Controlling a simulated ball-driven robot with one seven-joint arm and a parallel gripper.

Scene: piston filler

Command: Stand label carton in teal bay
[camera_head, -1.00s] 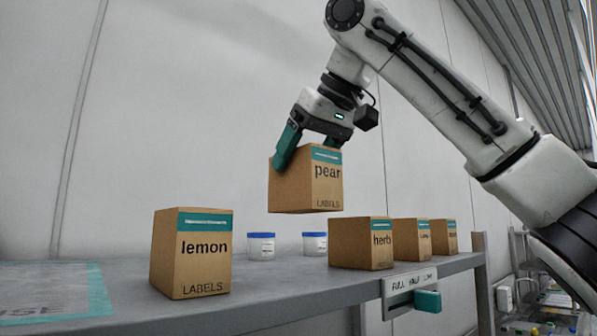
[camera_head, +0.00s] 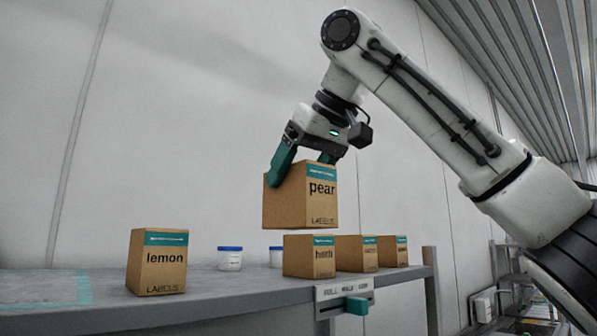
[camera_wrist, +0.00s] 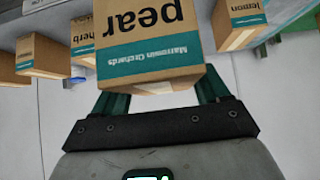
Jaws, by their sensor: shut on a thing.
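My gripper (camera_head: 306,160) is shut on the pear label carton (camera_head: 300,200), a brown box with a teal band, held upright in the air above the shelf. The pear carton fills the top middle of the wrist view (camera_wrist: 145,35), with the teal fingers on either side of it. The teal bay seems to be the teal-outlined area (camera_head: 45,290) on the shelf at the far left; its left part is cut off by the picture's edge. It looks empty where it shows.
A lemon carton (camera_head: 157,265) stands on the shelf (camera_head: 230,295) between the teal outline and the held carton. A herb carton (camera_head: 309,260) and two more cartons stand in a row to the right. Two white jars with blue lids (camera_head: 230,260) stand behind.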

